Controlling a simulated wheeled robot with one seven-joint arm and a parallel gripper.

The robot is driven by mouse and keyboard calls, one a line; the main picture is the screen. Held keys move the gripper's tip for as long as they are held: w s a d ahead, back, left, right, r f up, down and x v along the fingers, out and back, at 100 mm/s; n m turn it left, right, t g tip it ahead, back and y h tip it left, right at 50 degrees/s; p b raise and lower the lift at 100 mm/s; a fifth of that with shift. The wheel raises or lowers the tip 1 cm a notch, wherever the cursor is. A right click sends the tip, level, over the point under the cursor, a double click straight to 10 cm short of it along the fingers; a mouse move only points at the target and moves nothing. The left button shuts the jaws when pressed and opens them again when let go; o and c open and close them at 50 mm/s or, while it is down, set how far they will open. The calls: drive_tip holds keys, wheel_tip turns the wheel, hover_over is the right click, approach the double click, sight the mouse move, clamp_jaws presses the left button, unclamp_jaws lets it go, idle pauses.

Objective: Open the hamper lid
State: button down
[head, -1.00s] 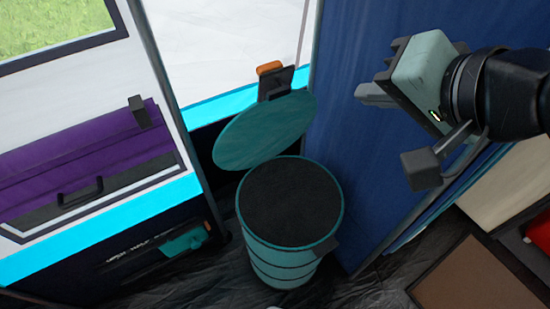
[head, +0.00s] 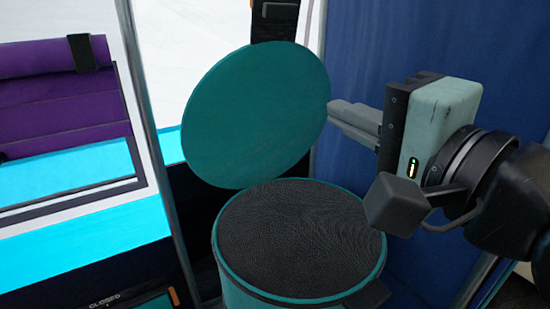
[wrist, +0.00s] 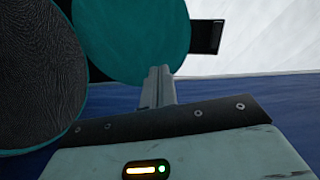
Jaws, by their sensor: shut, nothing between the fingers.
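The hamper (head: 290,300) is a round teal bin with a dark textured top surface (head: 300,235) inside its rim. Its teal round lid (head: 255,115) is raised, tilted up behind the rim, in the head view. In the wrist view the lid (wrist: 130,35) shows at the top and the dark hamper top (wrist: 35,75) at the left. My gripper (head: 340,112) is shut and empty, its fingertips at the lid's right edge. The fingers (wrist: 160,75) also overlap the lid's lower edge in the wrist view. I cannot tell whether they touch it.
A blue fabric wall (head: 400,45) stands close on the right, behind my gripper. A metal pole (head: 150,140) and a purple rolled panel (head: 60,90) are at the left. A dark tab (head: 370,293) sticks out at the hamper's front right rim.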

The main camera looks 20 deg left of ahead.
sight(264, 97)
wheel_tip(264, 97, down, 5)
drive_tip(key=s+m+t+y+b, duration=0.1)
drive_tip(key=m+y+b, duration=0.1)
drive_tip(key=b, duration=0.5)
drive_tip(key=p+x, duration=0.1)
drive_tip(key=p, duration=0.4)
drive_tip(key=p+x, duration=0.2)
drive_tip(key=p, duration=0.3)
drive_tip(key=p+x, duration=0.2)
drive_tip(key=p, duration=0.3)
drive_tip(key=shift+s+r, duration=0.15)
drive_tip(key=shift+r, duration=0.2)
drive_tip(key=p, duration=0.2)
drive_tip(key=shift+a+p, duration=0.15)
drive_tip(key=shift+p, duration=0.2)
drive_tip(key=p+x, duration=0.1)
drive_tip(key=x, duration=0.2)
drive_tip(key=p+x, duration=0.1)
drive_tip(key=x, duration=0.5)
drive_tip(key=shift+f+p, duration=0.35)
drive_tip(key=shift+p, duration=0.05)
